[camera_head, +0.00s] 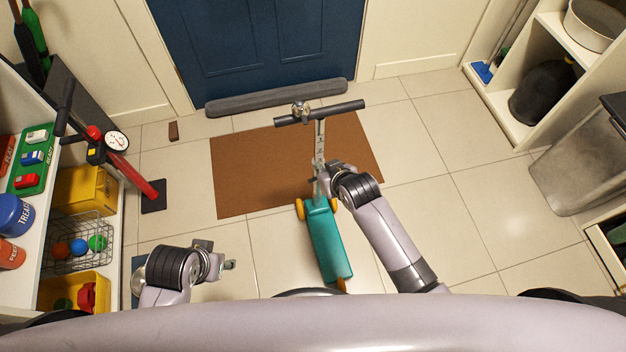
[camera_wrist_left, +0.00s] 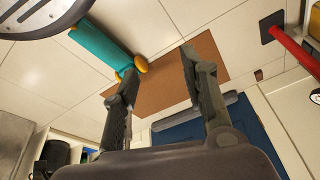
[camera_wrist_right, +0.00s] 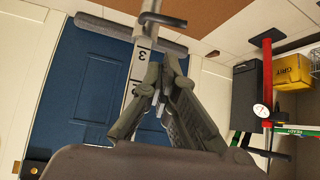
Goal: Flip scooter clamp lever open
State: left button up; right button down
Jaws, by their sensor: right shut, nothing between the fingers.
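The scooter stands on the floor, with a teal deck (camera_head: 330,245), yellow wheels, a grey stem (camera_head: 320,142) with number marks and a dark handlebar (camera_head: 335,113). My right gripper (camera_head: 322,180) is at the lower stem; its wrist partly hides the clamp area. In the right wrist view, the right fingers (camera_wrist_right: 160,72) are shut and empty, close beside the stem (camera_wrist_right: 138,70). A grey metal piece (camera_wrist_right: 160,18), perhaps the clamp lever, sticks out across the stem just beyond the fingertips; I cannot tell whether it is touched. My left gripper (camera_head: 218,255) is open and empty, left of the deck (camera_wrist_left: 97,42).
A brown mat (camera_head: 260,165) lies under the front of the scooter, before a blue door (camera_head: 260,45). A red pump (camera_head: 128,170) stands at left by shelves with yellow bins (camera_head: 85,190). Cubbies (camera_head: 555,70) line the right.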

pick_arm(q)
jog(key=shift+v, duration=1.05)
pick_arm(e)
jog(key=shift+w+a+r, duration=0.25)
jog(key=shift+a+r, duration=0.05)
jog(key=shift+r, duration=0.25)
jog(key=shift+w+a+r, duration=0.25)
jog(key=shift+r, duration=0.25)
pick_arm(q)
jog(key=shift+r, duration=0.1)
pick_arm(e)
jog(key=shift+w+f, duration=0.1)
